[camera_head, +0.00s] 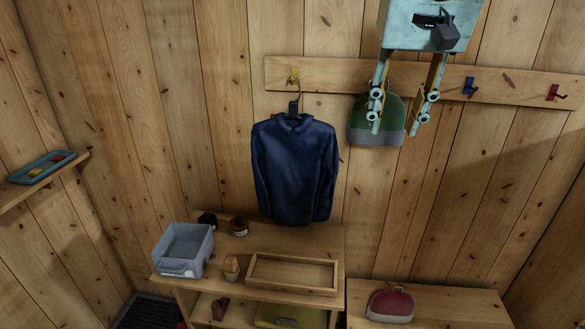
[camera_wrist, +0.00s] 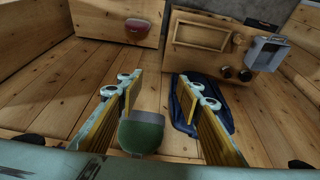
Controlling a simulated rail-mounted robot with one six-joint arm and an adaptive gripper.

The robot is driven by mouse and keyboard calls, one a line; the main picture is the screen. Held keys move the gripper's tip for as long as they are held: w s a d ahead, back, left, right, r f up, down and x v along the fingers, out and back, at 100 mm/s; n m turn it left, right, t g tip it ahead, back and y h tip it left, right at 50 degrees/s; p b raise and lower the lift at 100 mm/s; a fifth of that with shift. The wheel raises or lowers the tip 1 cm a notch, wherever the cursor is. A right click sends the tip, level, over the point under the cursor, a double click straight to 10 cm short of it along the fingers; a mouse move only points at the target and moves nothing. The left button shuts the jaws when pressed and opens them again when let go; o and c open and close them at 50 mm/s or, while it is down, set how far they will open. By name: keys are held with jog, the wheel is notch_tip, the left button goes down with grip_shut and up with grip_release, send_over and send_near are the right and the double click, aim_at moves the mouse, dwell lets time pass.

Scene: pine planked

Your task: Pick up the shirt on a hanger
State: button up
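A dark blue shirt (camera_head: 294,170) hangs from a hanger (camera_head: 297,104) on a yellow hook (camera_head: 293,76) of the wall rail. The shirt shows partly in the wrist view (camera_wrist: 183,112), beside and behind one finger. My gripper (camera_head: 394,128) points downward to the right of the shirt, in front of a green hat with a grey band (camera_head: 362,122). Its fingers are apart with nothing between them, and it does not touch the shirt. The green hat also shows in the wrist view (camera_wrist: 141,136). The hat's hook is hidden behind my gripper.
A blue hook (camera_head: 470,86) and a red hook (camera_head: 553,93) on the rail are bare. Below the shirt, a shelf unit holds a grey bin (camera_head: 184,252), a wooden tray (camera_head: 290,288) and small jars. A red hat (camera_head: 390,304) lies on the lower bench. A tray (camera_head: 42,168) sits at left.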

aim_at(293, 78)
jog(key=shift+t, duration=0.3)
jog(key=w+a+p, duration=0.3)
jog(key=w+a, duration=0.4)
jog(key=w, duration=0.4)
jog(key=w+a+r+p, duration=0.1)
jog(key=w+a+p, duration=0.2)
jog(key=w+a, duration=0.5)
jog(key=w+a+r+p, duration=0.1)
jog(key=w+a+p, duration=0.3)
jog(key=w, duration=1)
jog(key=shift+a+r, duration=0.2)
jog(key=shift+a, duration=1.65)
jog(key=shift+f, duration=0.1)
jog(key=shift+x, duration=4.25)
jog(key=shift+f, duration=0.1)
jog(key=shift+x, duration=2.55)
jog(key=shift+s, duration=0.15)
